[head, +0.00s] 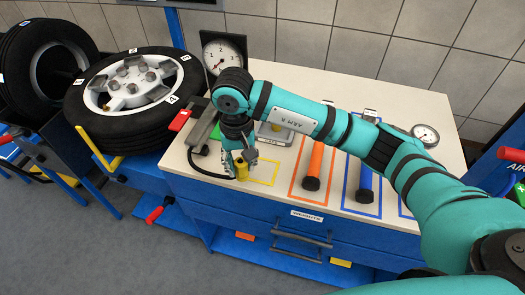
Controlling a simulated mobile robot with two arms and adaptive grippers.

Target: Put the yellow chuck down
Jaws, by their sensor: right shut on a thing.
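My right gripper (241,163) is at the left front part of the bench top, pointing down. It is shut on the yellow chuck (241,172), which shows as a small yellow piece between and below the fingers. A yellow outlined square (268,174) is marked on the bench just right of the chuck, and the chuck overlaps its left side in the picture. I cannot tell whether the chuck touches the bench top. My left gripper is not in view.
A black hose (207,173) runs along the bench's left edge. A gauge (221,56) stands behind. An orange-handled tool (315,163) and a blue-handled tool (365,183) lie in outlined places to the right. A wheel (133,90) lies left of the bench (283,186).

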